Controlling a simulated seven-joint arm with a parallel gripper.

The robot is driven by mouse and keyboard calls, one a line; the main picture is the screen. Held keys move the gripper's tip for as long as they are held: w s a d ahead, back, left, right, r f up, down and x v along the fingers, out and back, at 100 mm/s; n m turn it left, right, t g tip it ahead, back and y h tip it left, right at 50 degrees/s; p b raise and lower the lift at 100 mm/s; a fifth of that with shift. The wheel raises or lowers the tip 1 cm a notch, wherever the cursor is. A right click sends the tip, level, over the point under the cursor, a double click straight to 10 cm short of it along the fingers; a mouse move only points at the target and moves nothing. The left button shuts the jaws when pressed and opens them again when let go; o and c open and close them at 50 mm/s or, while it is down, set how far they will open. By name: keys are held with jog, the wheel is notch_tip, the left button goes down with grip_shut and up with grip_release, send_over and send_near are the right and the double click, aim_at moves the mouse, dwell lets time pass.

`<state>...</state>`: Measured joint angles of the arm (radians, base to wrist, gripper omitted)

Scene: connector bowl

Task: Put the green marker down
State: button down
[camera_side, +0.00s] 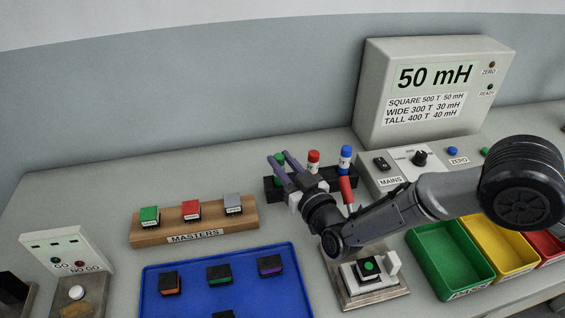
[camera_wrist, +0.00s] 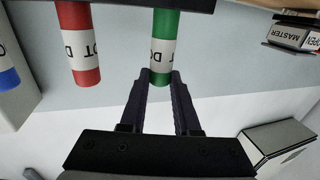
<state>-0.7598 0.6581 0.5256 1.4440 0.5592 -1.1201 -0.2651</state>
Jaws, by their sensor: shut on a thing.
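The green marker (camera_side: 279,157) stands in the black marker rack (camera_side: 355,186) at its left end. It also shows in the wrist view (camera_wrist: 168,30) with a white label, its far part hidden by the dark rack edge. My gripper (camera_side: 276,164) is shut on the end of the green marker; its two fingertips (camera_wrist: 159,76) lie on either side of it in the wrist view. The red marker (camera_side: 313,161) and blue marker (camera_side: 346,157) stand in the rack to the right.
A meter (camera_side: 430,95) reading 50 mH stands behind. A wooden MASTERS stand (camera_side: 190,228) and a blue tray (camera_side: 160,300) with several blocks lie left. A fixture (camera_side: 390,285) holds a green-dotted block below my arm. Green (camera_side: 420,240), yellow (camera_side: 480,225) and red bins are right.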

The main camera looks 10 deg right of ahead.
jog(key=shift+f, duration=0.3)
jog(key=c, duration=0.6)
grip_release()
jog(key=shift+c, duration=0.2)
jog(key=shift+r, duration=0.1)
jog(key=shift+s+r, duration=0.1)
jog(key=shift+s, duration=0.15)
jog(key=v, duration=0.7)
